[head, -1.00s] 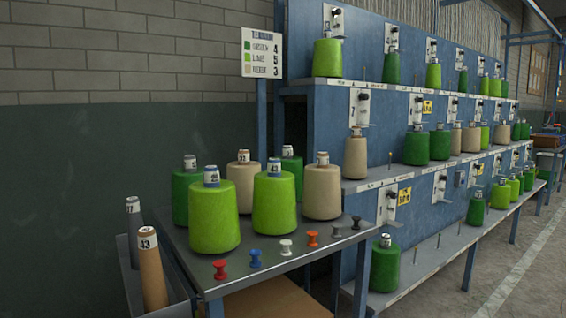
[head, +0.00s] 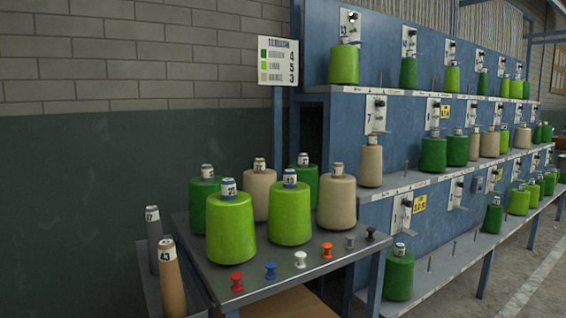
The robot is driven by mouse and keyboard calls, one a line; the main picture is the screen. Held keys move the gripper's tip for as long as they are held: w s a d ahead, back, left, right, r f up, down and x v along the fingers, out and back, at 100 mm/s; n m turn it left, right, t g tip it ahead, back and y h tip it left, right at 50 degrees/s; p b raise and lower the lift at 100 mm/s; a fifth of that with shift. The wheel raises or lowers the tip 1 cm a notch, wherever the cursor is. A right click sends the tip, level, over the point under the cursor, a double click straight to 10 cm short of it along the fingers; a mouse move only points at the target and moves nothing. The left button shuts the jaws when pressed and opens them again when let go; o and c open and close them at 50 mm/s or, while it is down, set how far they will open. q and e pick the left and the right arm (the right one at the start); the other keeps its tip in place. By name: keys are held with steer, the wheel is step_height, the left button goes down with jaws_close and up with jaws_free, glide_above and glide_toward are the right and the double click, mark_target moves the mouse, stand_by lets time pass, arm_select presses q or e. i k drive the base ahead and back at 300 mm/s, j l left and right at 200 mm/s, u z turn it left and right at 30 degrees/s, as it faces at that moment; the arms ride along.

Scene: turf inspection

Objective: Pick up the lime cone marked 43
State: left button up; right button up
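Two lime cones stand upright at the front of a grey table in the head view. The left lime cone (head: 231,229) and the right lime cone (head: 289,212) each have a white and blue label on the tube top. Their numbers are too small to read surely; the right one may read 43. A bare brown tube (head: 172,283) in a bin at the left is marked 43, but it carries no lime yarn. Neither of my grippers is in view.
Two green cones (head: 203,196) and two beige cones (head: 337,203) crowd close behind and beside the lime ones. Coloured pegs, including a red one (head: 236,282), line the table's front edge. A blue rack (head: 330,115) of cones and a sign (head: 278,61) stand behind.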

mark_target(289, 219)
steer(key=l+u, duration=0.1)
steer(key=u, duration=0.4)
steer(key=i+l+u, duration=0.1)
steer(key=l+u, duration=0.6)
steer(key=l, duration=0.2)
steer(key=l+u, duration=0.15)
steer(key=l, duration=1.15)
steer(key=k+l+u, duration=0.15)
steer(key=l, duration=1.1)
